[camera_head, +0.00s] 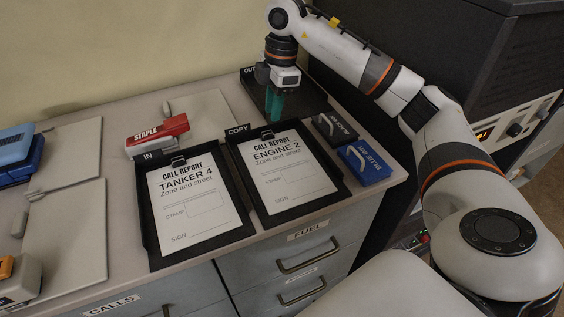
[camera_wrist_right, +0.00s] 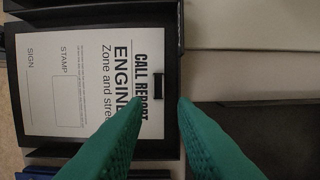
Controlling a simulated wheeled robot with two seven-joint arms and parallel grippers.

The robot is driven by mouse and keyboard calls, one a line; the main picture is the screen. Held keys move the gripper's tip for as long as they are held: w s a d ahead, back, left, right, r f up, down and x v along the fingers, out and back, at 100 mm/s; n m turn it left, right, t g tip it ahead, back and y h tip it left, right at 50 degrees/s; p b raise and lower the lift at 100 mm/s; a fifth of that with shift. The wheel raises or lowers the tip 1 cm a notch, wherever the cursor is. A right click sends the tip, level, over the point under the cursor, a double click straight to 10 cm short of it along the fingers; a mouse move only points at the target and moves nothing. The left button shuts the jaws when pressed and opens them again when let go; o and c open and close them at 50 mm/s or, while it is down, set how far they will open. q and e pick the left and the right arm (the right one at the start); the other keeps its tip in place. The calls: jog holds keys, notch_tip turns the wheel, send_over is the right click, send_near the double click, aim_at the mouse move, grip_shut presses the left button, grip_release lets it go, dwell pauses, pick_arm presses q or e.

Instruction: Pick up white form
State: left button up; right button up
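A white call report form marked ENGINE 2 (camera_head: 286,172) lies in the black COPY tray (camera_head: 247,198), with a black clip at its top edge. A second white form marked TANKER 4 (camera_head: 194,204) lies in the black IN tray (camera_head: 150,240) to its left, also with a clip. My right gripper (camera_head: 274,117) points down just behind the COPY tray, near the OUT tray (camera_head: 305,97). In the wrist view its green fingers (camera_wrist_right: 160,103) are apart with nothing between them, and the ENGINE 2 form (camera_wrist_right: 85,75) shows beyond them. My left gripper is out of view.
Black and blue ink pads (camera_head: 365,163) stand right of the COPY tray. Blue and cream items sit at the far left. A dark radio console (camera_head: 515,120) rises at the right.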

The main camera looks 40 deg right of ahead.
aim_at(268, 132)
jog(key=shift+w+a+f, duration=0.1)
jog(key=shift+a+f, duration=0.15)
jog(key=shift+f, duration=0.75)
jog(key=shift+a+f, duration=0.3)
jog(key=shift+f, duration=0.65)
jog(key=shift+w+a+f, duration=0.1)
jog(key=shift+a+f, duration=0.15)
jog(key=shift+f, duration=0.75)
jog(key=shift+s, duration=0.1)
grip_shut()
